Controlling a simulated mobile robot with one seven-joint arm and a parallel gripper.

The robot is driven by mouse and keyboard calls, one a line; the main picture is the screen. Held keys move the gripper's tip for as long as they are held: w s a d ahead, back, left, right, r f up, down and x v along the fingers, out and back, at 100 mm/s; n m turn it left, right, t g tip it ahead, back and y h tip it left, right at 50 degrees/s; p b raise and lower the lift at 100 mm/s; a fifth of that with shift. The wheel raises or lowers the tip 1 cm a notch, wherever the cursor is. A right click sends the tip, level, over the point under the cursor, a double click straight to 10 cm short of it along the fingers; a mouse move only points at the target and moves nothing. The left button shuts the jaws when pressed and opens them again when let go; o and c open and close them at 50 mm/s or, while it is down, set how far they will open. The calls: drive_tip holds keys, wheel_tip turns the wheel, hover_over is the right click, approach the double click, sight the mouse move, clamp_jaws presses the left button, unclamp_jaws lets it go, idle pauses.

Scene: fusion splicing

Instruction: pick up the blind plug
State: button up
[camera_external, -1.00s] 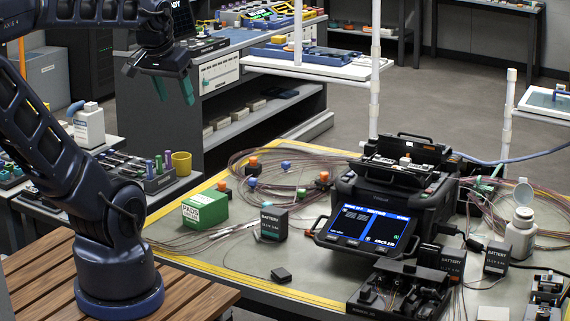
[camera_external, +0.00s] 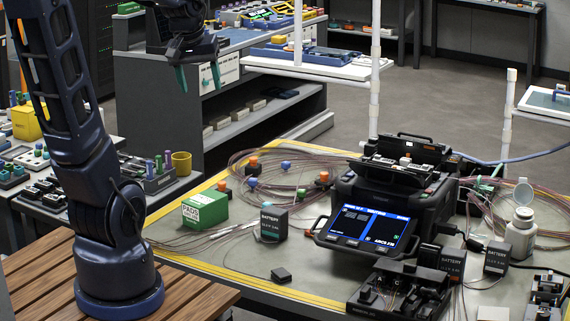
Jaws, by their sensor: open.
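My gripper (camera_external: 199,76) is in the upper left of the external view, with its two green fingers apart and pointing down. It is empty and appears in front of the grey cabinet, well above the floor and away from the splicing table. I cannot tell which small part is the blind plug. Candidates are an orange-topped piece (camera_external: 253,164), a blue piece (camera_external: 285,166) and a small dark block (camera_external: 281,274) on the table. Several small coloured parts also stand on the side bench at the left, partly hidden by my arm.
The splicer (camera_external: 385,205) stands on the yellow-edged table with coiled fibres around it. A white post (camera_external: 375,75) rises behind the splicer. A yellow cup (camera_external: 181,163) is on the side bench.

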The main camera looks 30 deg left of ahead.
drive_tip(key=w+a+f+n+g, duration=0.1)
drive_tip(key=w+a+f+n, duration=0.1)
drive_tip(key=w, duration=0.3)
drive_tip(key=w+a+f+n, duration=0.1)
drive_tip(key=w+f+n, duration=0.15)
drive_tip(key=w, duration=0.25)
drive_tip(key=n+g, duration=0.2)
drive_tip(key=n, duration=0.5)
hover_over(222, 182)
wheel_tip(222, 182, down, 23)
drive_tip(key=shift+a+f, duration=0.5)
drive_tip(key=shift+f, duration=0.2)
wheel_tip(222, 182, down, 5)
drive_tip(key=shift+r, duration=0.1)
drive_tip(key=shift+d+f, duration=0.2)
drive_tip(key=shift+f, duration=1.25)
drive_tip(key=shift+d+f, duration=0.2)
drive_tip(key=shift+f, duration=1.25)
drive_tip(key=c, duration=1.1)
